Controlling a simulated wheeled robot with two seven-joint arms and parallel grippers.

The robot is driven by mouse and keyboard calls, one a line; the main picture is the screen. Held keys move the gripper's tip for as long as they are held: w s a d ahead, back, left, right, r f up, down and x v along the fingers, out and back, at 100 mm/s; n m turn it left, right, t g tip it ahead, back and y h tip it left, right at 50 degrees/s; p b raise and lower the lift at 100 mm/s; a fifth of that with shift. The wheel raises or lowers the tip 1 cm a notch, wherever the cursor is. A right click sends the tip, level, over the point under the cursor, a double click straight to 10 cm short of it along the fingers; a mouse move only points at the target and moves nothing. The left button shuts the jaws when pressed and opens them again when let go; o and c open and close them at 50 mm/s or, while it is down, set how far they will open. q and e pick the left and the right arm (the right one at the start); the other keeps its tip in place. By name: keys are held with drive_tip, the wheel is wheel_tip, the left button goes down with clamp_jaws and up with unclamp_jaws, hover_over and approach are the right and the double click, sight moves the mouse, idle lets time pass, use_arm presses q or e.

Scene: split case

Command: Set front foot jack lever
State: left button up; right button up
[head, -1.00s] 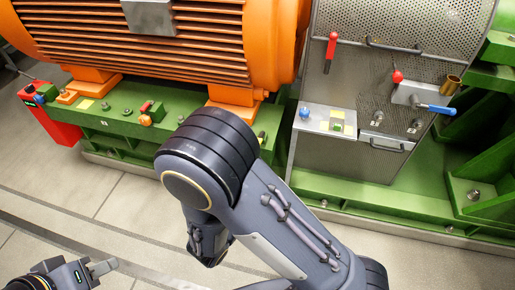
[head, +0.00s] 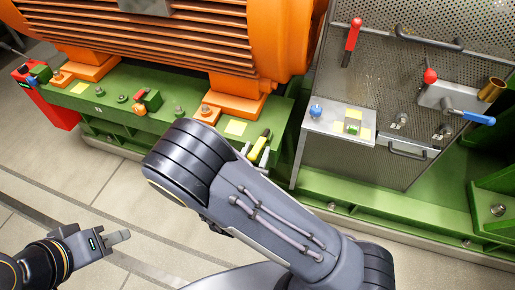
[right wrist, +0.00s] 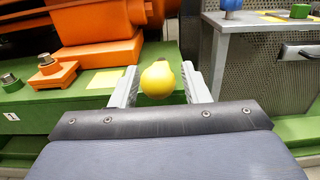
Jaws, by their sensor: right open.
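A lever with a yellow grip (head: 258,147) stands at the right end of the green base, beside the orange motor foot. In the right wrist view its rounded yellow end (right wrist: 157,82) sits between the two fingers of my right gripper (right wrist: 160,84). That gripper is open, with a finger on either side of the yellow end and no clear contact. In the head view my right gripper (head: 254,156) is mostly hidden behind my arm; only its fingertips show around the lever. My left gripper (head: 120,237) is over the floor at lower left, its finger gap unclear.
The orange motor (head: 170,40) rises behind the green base (head: 115,92). To the right, a grey box (head: 340,125) has a blue knob (head: 316,110). Red (head: 352,38) and blue (head: 479,118) handles are near the perforated guard. Floor at lower left is clear.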

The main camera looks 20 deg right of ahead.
drive_tip(key=shift+w+d, duration=0.45)
drive_tip(key=shift+w, duration=0.15)
clamp_jaws()
